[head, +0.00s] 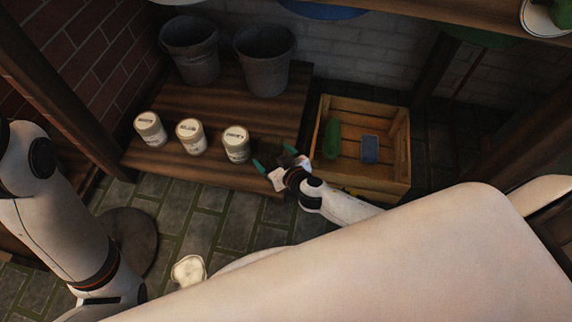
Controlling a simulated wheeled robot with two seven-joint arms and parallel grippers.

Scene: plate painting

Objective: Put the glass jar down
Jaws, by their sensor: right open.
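My right gripper (274,158) is at the right front edge of a low wooden platform (215,95). Its green-tipped fingers are spread apart. I cannot make out a clear glass jar between or beside them; the area at the fingers is dark. Three pale labelled jars stand upright in a row on the platform: the left jar (150,129), the middle jar (190,136) and the right jar (236,143). The right jar is closest to the gripper, just left of its fingers, with a small gap. My left arm shows at the left, but its gripper is out of view.
Two grey buckets, one (190,50) left of the other (264,60), stand at the platform's back. A wooden crate (398,150) to the right holds a green item (332,138) and a blue item (370,149). A wooden post (60,90) rises at left.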

